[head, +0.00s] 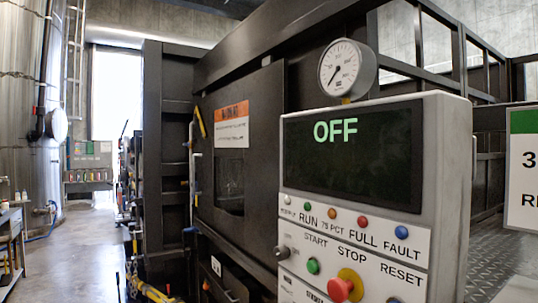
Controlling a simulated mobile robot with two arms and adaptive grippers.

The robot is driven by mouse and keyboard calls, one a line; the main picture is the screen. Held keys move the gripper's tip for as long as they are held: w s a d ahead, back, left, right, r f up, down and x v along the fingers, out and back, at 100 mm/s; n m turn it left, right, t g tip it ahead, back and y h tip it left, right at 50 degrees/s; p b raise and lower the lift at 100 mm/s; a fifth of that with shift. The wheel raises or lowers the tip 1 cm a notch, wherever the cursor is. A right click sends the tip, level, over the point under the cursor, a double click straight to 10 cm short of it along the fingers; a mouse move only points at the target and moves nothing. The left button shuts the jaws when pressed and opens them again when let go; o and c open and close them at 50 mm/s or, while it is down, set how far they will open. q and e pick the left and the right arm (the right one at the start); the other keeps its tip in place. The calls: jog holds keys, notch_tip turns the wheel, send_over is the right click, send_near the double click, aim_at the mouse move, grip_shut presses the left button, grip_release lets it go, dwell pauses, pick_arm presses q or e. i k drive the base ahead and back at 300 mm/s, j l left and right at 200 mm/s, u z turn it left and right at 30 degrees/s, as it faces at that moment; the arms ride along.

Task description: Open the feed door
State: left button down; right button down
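The feed door appears to be the dark panel (262,170) in the middle of the black compactor, left of the control box. It carries an orange and white warning label (232,127) and a small dark window (230,187). It looks shut, flush with the machine's side. A yellow lever-like part (201,122) sits at its upper left edge. A thin pale vertical bar (192,165) runs below that along the left edge. I cannot tell which is the latch. Neither of my grippers shows in the head view.
The grey control box (452,150) stands close at right, its screen (352,155) reading OFF, with a red stop button (341,289) below. A pressure gauge (347,68) sits on top. Yellow parts (155,293) lie low at the machine's left. Concrete floor (85,240) is open at left.

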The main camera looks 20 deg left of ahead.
aim_at(248, 129)
jog(key=i+j, duration=0.2)
jog(key=j, duration=0.2)
jog(key=i+j, duration=0.2)
jog(key=j, duration=0.15)
jog(key=i+j, duration=0.15)
jog(key=j, duration=0.25)
jog(key=i+j, duration=0.2)
jog(key=j, duration=0.15)
jog(key=i+j+u, duration=0.1)
jog(key=j, duration=0.3)
jog(key=i, duration=0.1)
